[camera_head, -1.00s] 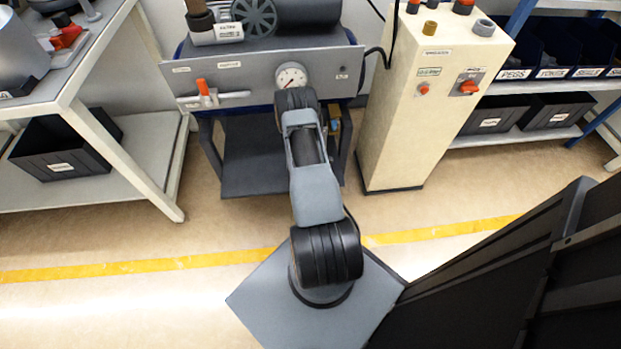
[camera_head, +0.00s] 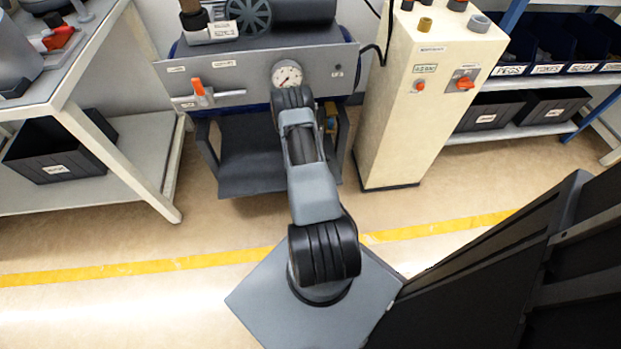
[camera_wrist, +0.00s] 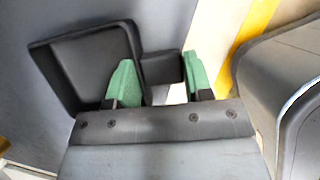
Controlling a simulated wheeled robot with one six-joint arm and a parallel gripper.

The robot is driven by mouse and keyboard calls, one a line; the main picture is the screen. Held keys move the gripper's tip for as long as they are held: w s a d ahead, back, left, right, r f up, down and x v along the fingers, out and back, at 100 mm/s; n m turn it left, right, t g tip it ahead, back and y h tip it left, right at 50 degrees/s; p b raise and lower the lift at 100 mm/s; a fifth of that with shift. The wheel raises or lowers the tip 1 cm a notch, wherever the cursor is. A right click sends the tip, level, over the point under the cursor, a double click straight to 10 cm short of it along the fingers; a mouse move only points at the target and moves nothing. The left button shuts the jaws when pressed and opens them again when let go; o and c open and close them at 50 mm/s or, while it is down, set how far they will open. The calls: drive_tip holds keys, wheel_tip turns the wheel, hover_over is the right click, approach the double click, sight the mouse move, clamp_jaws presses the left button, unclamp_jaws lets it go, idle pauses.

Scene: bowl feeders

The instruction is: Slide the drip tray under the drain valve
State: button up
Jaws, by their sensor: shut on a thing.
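The drip tray is a dark, shallow, raised-rim tray (camera_wrist: 88,68) at the upper left of the wrist view, lying on a grey surface. A dark tab (camera_wrist: 163,68) on its side sits between the green fingertips of my gripper (camera_wrist: 158,72). The gripper is shut on this tab. In the head view my arm hides the gripper and the tray. A brass-coloured fitting (camera_head: 330,118), possibly the drain valve, shows partly just right of my arm, below the gauge panel. The valve's outlet is hidden, so I cannot tell how the tray lies relative to it.
The machine's panel (camera_head: 230,75) carries a gauge (camera_head: 287,74) and an orange-handled lever (camera_head: 199,88). Its dark lower shelf (camera_head: 250,160) lies below. A cream cabinet (camera_head: 415,110) stands close on the right, a workbench (camera_head: 150,160) on the left. The floor in front is clear.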

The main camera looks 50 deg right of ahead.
drive_tip(key=o, duration=1)
drive_tip(key=p+v, duration=0.4)
drive_tip(key=v, duration=1)
drive_tip(key=shift+p, duration=0.35)
drive_tip(key=shift+d, duration=0.1)
